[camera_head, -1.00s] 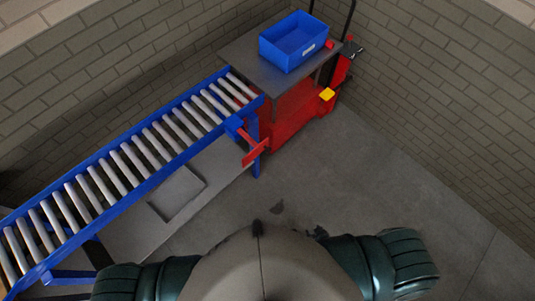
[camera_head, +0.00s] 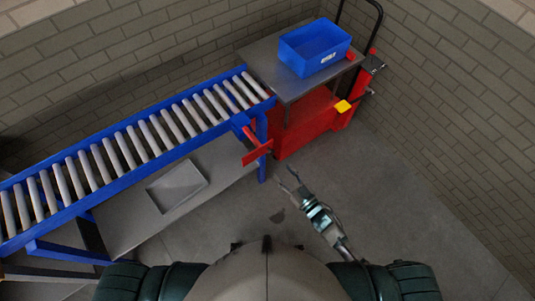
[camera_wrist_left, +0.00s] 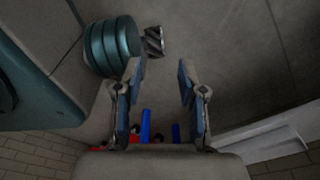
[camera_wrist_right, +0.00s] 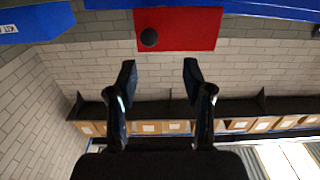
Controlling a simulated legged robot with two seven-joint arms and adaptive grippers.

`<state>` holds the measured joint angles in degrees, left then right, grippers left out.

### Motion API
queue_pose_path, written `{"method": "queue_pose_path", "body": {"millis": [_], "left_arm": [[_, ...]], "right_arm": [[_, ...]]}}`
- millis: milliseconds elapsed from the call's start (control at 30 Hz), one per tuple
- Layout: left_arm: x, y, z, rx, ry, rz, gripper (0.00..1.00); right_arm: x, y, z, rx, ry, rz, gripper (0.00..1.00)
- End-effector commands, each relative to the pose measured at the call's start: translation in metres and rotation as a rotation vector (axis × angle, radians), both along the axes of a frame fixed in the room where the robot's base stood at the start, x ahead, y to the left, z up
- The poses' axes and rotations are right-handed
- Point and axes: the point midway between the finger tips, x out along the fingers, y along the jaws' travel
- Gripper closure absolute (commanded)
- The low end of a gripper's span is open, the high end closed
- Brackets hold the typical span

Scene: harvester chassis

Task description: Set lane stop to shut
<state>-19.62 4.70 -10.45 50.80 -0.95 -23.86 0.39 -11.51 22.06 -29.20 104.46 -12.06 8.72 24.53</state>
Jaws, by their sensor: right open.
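The lane stop looks to be the red plate (camera_head: 257,153) on the blue bracket at the right end of the roller conveyor (camera_head: 125,150). It stands tilted out from the conveyor's front side. In the right wrist view a red plate (camera_wrist_right: 180,29) with a dark round knob (camera_wrist_right: 149,37) lies ahead of the fingers. My right gripper (camera_head: 287,178) is open and empty, below and right of the red plate, apart from it. Its fingers also show in the right wrist view (camera_wrist_right: 160,80). My left gripper (camera_wrist_left: 158,75) is open and empty in the left wrist view; the head view does not show it.
A red cart (camera_head: 308,125) with a grey top (camera_head: 262,60) stands at the conveyor's right end, carrying a blue bin (camera_head: 314,48). A yellow part (camera_head: 342,106) sticks out of the cart. Open floor (camera_head: 400,200) lies to the right. Brick walls close the back.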

Motion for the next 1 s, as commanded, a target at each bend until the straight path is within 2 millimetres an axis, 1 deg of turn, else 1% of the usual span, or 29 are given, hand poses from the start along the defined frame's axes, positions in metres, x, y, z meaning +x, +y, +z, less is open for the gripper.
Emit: {"method": "queue_pose_path", "body": {"millis": [33,100,167,300,500,633,867,900,967,1000], "left_arm": [[0.0,-0.003,0.001,0.001,0.0,0.0,0.6],[0.0,-0.005,0.001,-0.002,-0.001,0.004,0.6],[-0.001,-0.004,-0.001,-0.01,0.0,0.003,0.6],[0.002,-0.002,-0.001,-0.008,-0.001,0.0,0.6],[0.009,-0.01,0.001,-0.017,-0.009,0.004,0.6],[0.011,-0.006,0.002,-0.013,-0.011,0.003,0.6],[0.008,0.013,0.001,0.013,-0.004,-0.003,0.6],[0.008,0.014,0.001,0.013,-0.003,-0.004,0.6],[0.007,0.013,0.001,0.012,-0.003,-0.003,0.6],[0.006,0.011,0.001,0.009,-0.002,-0.002,0.6]], "right_arm": [[0.011,0.004,0.0,0.001,-0.003,-0.001,0.49],[0.025,0.012,0.0,0.004,-0.002,-0.001,0.49],[0.036,0.02,0.0,0.003,-0.003,-0.001,0.49],[0.059,0.044,-0.001,-0.005,-0.002,-0.001,0.49],[0.079,0.067,-0.002,-0.015,0.0,0.0,0.49],[0.083,0.07,-0.002,-0.014,0.0,0.0,0.49],[0.083,0.06,-0.002,-0.003,0.002,0.0,0.49],[0.083,0.059,-0.002,-0.001,0.002,0.0,0.53],[0.083,0.057,-0.002,0.0,0.001,0.0,0.68],[0.083,0.057,-0.002,0.0,0.001,0.0,0.78]]}}
